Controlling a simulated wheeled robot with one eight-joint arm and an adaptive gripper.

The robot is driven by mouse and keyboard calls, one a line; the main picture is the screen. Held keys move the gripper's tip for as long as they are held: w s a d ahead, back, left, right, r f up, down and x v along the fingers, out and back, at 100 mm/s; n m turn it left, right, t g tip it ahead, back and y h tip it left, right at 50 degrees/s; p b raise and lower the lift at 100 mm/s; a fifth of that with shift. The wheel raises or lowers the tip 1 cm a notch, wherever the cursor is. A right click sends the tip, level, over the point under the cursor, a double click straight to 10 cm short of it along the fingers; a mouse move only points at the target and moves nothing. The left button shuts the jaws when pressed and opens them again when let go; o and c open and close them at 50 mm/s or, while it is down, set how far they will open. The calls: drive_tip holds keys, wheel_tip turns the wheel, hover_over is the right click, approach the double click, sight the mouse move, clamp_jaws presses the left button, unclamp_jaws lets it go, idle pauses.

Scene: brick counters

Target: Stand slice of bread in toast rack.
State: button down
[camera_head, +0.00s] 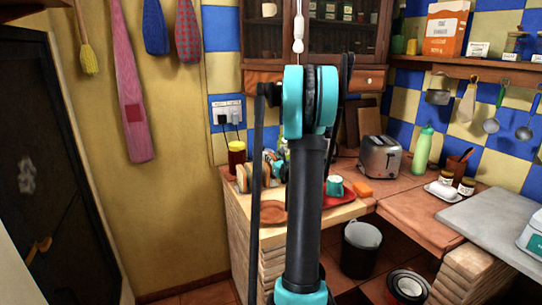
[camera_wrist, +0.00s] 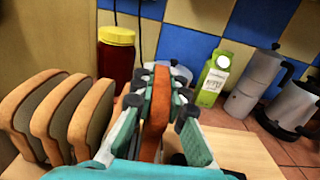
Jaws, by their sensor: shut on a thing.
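My gripper (camera_wrist: 160,106) is shut on a slice of bread (camera_wrist: 160,88), seen edge-on and upright between the teal fingers in the wrist view. Three more bread slices (camera_wrist: 55,118) stand upright, side by side with gaps, to the left of my gripper. No toast rack can be clearly made out; whether those slices stand in one is hard to tell. In the head view my gripper (camera_head: 276,170) is small and partly hidden behind my arm, over the left counter. Bread (camera_head: 242,178) shows just left of it there.
A yellow-lidded jar (camera_wrist: 116,52) stands behind the slices. A carton (camera_wrist: 214,72), a moka pot (camera_wrist: 252,82) and a kettle (camera_wrist: 292,106) stand to the right. A round wooden board (camera_head: 272,212) lies at the counter's front. A toaster (camera_head: 380,156) stands farther right.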

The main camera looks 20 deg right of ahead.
drive_tip(key=c, duration=1.5)
unclamp_jaws()
drive_tip(key=shift+o, duration=0.2)
drive_tip(key=shift+s, duration=0.1)
drive_tip(key=s, duration=1.1)
drive_tip(key=shift+s+d, duration=0.2)
drive_tip(key=shift+s, duration=0.2)
